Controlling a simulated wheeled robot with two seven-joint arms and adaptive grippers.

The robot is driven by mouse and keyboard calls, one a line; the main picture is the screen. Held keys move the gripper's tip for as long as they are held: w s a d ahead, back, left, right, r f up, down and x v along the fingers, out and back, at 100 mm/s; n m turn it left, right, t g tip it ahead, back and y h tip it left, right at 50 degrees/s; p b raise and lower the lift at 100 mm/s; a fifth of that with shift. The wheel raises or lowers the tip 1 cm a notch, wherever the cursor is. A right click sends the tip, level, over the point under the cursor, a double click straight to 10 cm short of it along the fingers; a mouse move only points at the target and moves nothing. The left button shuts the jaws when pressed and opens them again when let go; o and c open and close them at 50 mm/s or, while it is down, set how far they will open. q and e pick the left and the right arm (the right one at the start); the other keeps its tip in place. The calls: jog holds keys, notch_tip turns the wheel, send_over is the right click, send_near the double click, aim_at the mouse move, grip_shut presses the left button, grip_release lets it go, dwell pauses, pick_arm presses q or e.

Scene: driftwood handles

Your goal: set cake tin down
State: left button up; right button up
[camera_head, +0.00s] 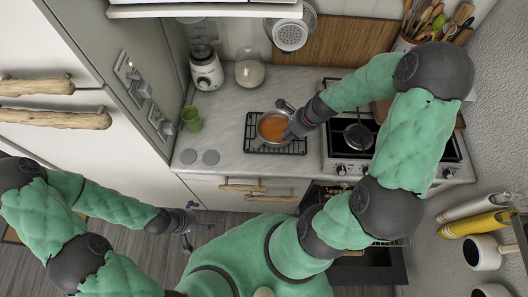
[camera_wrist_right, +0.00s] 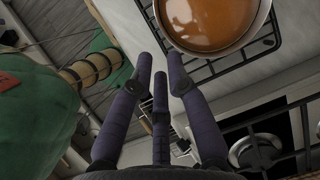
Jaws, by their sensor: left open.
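The cake tin (camera_head: 272,127) is a round metal tin with an orange-brown filling. It sits level on a black wire rack (camera_head: 254,146) on the counter, and its near part also shows in the right wrist view (camera_wrist_right: 205,22). My right gripper (camera_head: 290,132) is at the tin's right side, partly covering its rim. In the right wrist view its fingertips (camera_wrist_right: 160,62) are apart with nothing visible between them, close to the rim; contact cannot be told. My left gripper (camera_head: 190,221) is open and empty, low in front of the drawers, away from the tin.
A blender (camera_head: 206,70), a glass jar (camera_head: 249,70) and a green cup (camera_head: 191,119) stand at the back left. Two grey discs (camera_head: 200,157) lie at the front left. Counter left of the rack is clear.

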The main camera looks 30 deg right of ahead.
jog(key=a+f+n, duration=0.3)
jog(key=s+a+f+n+g, duration=0.1)
jog(key=a+f+n, duration=0.2)
jog(key=a+n, duration=0.1)
jog(key=a+f+n+g, duration=0.1)
jog(key=a+f+n, duration=0.2)
jog(key=shift+s+a+f+n, duration=0.2)
jog(key=shift+s+f+n, duration=0.1)
jog(key=shift+s+f, duration=0.1)
jog(key=s+a+f+n, duration=0.3)
jog(key=a+n, duration=0.2)
jog(key=s+a+f+n+g, duration=0.1)
jog(key=s+a+f+n, duration=0.2)
jog(key=a+n, duration=0.3)
jog(key=shift+a+f+y, duration=0.15)
jog(key=shift+f+y, duration=0.25)
